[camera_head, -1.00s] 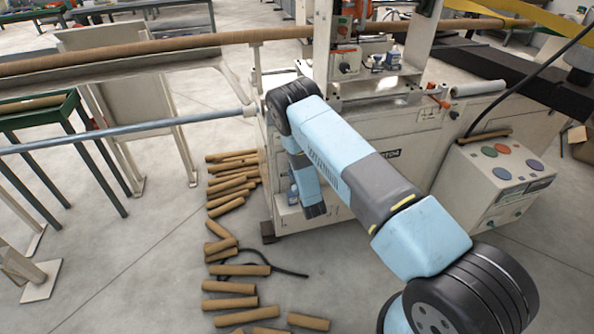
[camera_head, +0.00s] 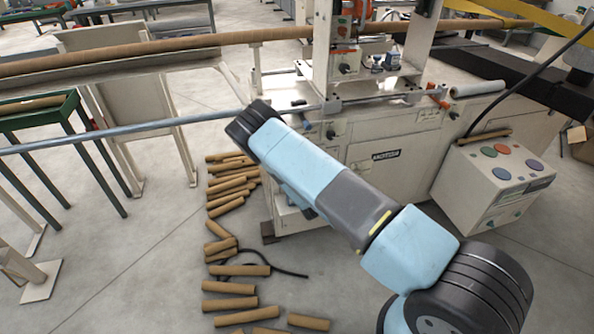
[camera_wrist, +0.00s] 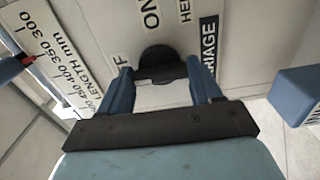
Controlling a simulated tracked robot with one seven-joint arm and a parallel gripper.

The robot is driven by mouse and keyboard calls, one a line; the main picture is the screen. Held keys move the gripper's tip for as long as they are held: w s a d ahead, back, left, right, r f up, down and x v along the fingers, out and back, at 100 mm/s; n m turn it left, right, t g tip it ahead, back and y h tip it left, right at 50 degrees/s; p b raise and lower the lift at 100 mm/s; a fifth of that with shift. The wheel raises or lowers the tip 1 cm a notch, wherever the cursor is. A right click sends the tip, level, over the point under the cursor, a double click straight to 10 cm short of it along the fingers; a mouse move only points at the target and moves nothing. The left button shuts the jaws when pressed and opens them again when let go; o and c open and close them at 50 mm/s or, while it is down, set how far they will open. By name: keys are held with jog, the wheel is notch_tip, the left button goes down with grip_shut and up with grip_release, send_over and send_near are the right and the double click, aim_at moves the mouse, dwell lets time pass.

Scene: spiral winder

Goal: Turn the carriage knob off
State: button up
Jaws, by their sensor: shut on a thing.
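The carriage knob (camera_wrist: 158,56) is a dark round knob on the pale panel in the wrist view. Printed labels sit around it: "ON" above, a partly covered word ending in "F" at its left, and "CARRIAGE", partly hidden, at its right. My gripper (camera_wrist: 160,75) has its two blue fingers on either side of the knob and is shut on it. The knob's near part is partly hidden by the fingers, so its exact angle is unclear. In the head view my arm hides the gripper and this knob.
A length scale (camera_wrist: 42,55) is at the wrist view's left, and a blue block (camera_wrist: 300,95) stands out at its right. In the head view, cardboard tubes (camera_head: 228,287) lie on the floor and a grey-blue bar (camera_head: 110,132) runs left from the winder (camera_head: 400,135).

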jog(key=shift+s+a+f+n, duration=0.15)
jog(key=shift+s+f+n, duration=0.05)
jog(key=shift+f+n, duration=0.1)
jog(key=o, duration=1)
jog(key=shift+w+r, duration=0.15)
jog(key=shift+o, duration=0.2)
jog(key=v, duration=1.4)
jog(key=shift+w+r, duration=0.1)
jog(key=shift+w, duration=0.1)
